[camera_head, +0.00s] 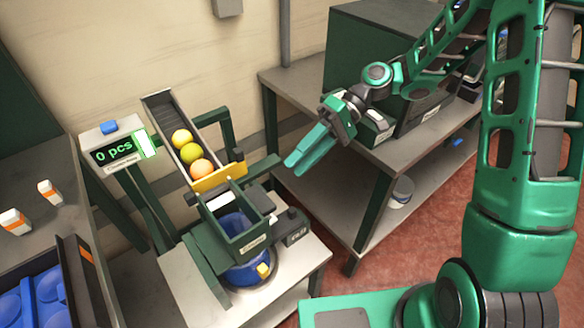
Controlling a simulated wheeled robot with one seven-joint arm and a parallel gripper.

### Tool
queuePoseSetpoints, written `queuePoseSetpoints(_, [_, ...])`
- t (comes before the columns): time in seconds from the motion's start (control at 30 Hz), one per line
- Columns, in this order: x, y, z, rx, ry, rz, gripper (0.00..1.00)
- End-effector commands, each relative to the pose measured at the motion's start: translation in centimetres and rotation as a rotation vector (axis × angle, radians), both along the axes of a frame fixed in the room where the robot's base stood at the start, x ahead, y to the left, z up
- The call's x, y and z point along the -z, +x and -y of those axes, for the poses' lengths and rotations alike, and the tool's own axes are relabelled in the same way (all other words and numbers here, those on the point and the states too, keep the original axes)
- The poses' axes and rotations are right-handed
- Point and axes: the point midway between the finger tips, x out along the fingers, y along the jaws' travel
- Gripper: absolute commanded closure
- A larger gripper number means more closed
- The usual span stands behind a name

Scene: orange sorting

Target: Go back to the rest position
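My gripper (306,150) is in the upper middle of the head camera view, with its teal fingers pointing down and to the left. It is in the air near the left edge of the grey bench, to the right of the chute, and touches nothing that I can see. The two fingers look close together, but I cannot tell whether there is a gap between them. No fruit shows at the fingertips.
A counter (114,151) reads "0 pcs". A blue bucket (243,271) stands under the dark hopper (240,240). The grey bench (353,157) carries a dark green cabinet. A tray (85,287) with blue contents is at lower left. Red floor shows at right.

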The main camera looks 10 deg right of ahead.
Motion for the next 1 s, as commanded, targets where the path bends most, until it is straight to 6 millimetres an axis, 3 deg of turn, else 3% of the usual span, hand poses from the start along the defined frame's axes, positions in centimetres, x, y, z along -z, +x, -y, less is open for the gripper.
queuePoseSetpoints(0.63, [0.0, 0.1, 0.9, 0.019, -0.045, 0.015, 0.67])
queuePoseSetpoints(0.77, [0.2, 0.1, 3.2, 0.072, -0.161, 0.047, 0.67])
queuePoseSetpoints(1.0, [0.0, -0.6, 10.5, 0.236, -0.448, 0.104, 0.67])
